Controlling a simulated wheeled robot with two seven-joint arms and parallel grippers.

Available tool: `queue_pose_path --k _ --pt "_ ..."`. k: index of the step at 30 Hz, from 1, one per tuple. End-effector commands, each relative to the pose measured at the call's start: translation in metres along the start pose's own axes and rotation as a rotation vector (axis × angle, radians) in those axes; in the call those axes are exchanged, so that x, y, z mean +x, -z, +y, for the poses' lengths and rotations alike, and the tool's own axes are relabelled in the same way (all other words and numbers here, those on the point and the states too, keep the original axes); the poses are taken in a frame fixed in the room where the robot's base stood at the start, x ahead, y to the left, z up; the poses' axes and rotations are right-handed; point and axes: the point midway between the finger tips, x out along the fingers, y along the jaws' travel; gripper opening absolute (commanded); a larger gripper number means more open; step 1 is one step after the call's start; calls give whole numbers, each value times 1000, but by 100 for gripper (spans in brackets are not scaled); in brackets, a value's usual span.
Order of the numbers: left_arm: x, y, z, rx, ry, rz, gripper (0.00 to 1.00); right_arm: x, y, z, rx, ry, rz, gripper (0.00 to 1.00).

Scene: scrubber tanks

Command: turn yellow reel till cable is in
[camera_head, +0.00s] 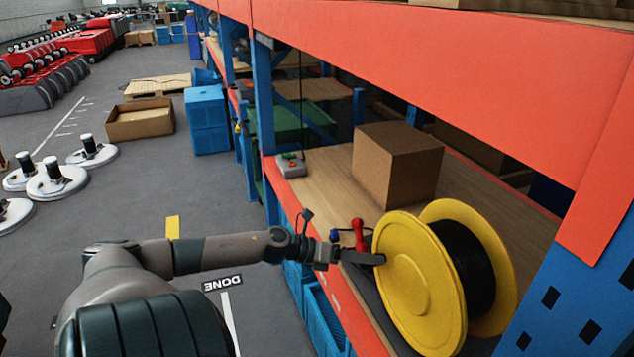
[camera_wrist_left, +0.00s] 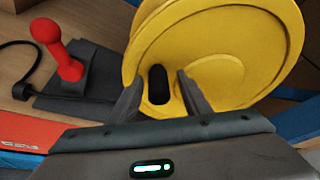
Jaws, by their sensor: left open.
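The yellow reel (camera_head: 401,283) stands on its edge on the shelf at the right in the head view, black cable (camera_head: 466,268) wound between its two flanges. My left gripper (camera_head: 372,257) is at the reel's near flange, open. In the left wrist view, the reel (camera_wrist_left: 225,40) fills the upper middle and right. There my left gripper (camera_wrist_left: 158,97) has its fingers either side of a dark oval (camera_wrist_left: 158,84) on the flange. I cannot tell whether this is a hole or a knob, or whether the fingers touch the reel. My right gripper is not in view.
A red handle (camera_wrist_left: 62,52) on a dark base stands left of the reel. A cardboard box (camera_head: 396,170) sits behind the reel. A grey box with buttons (camera_head: 291,165) is at the shelf's far left. An orange beam (camera_head: 440,75) runs above. Blue bins are below.

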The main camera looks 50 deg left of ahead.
Motion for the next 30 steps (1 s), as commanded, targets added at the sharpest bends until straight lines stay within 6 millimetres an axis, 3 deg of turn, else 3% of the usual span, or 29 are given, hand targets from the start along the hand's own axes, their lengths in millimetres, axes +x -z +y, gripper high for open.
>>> queue_pose_path --k 17,30 --pt "-50 2 0 -1 -1 2 43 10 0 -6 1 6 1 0" --pt "-104 2 -1 -1 0 0 43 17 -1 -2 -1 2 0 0"
